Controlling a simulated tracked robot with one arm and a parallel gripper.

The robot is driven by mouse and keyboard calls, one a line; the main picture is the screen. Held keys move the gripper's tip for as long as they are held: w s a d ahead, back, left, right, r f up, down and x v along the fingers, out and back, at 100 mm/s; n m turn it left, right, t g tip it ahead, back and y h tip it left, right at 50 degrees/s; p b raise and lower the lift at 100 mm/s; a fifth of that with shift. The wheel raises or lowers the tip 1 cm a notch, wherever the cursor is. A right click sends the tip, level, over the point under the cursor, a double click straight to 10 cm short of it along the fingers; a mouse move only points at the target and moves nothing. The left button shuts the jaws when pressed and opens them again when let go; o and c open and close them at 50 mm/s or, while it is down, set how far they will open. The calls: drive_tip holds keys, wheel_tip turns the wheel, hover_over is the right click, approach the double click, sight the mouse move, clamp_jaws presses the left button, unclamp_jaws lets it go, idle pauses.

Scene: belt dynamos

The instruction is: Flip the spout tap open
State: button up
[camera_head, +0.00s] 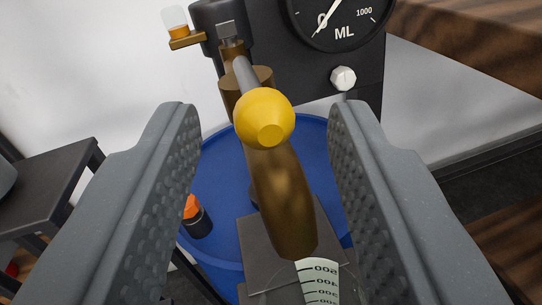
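The spout tap has a yellow knob (264,118) on the end of a grey lever (243,74). Its brass spout (285,205) curves down below the knob. My gripper (262,130) is open, with one grey textured finger on each side of the knob and spout. Both fingers appear apart from the knob. The tap's upper end joins a black unit behind it. The lever points toward the camera; I cannot tell its exact angle.
A measuring vessel with a white scale (319,280) stands under the spout on a grey plate (255,262). Behind are a blue drum (222,170) and a dial gauge (340,18) with a white knob (343,78). An orange-and-black object (197,217) sits left; wooden boards (480,35) are right.

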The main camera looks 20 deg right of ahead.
drive_tip(key=v, duration=1.1)
drive_tip(key=shift+s, duration=0.2)
drive_tip(key=shift+a, duration=0.1)
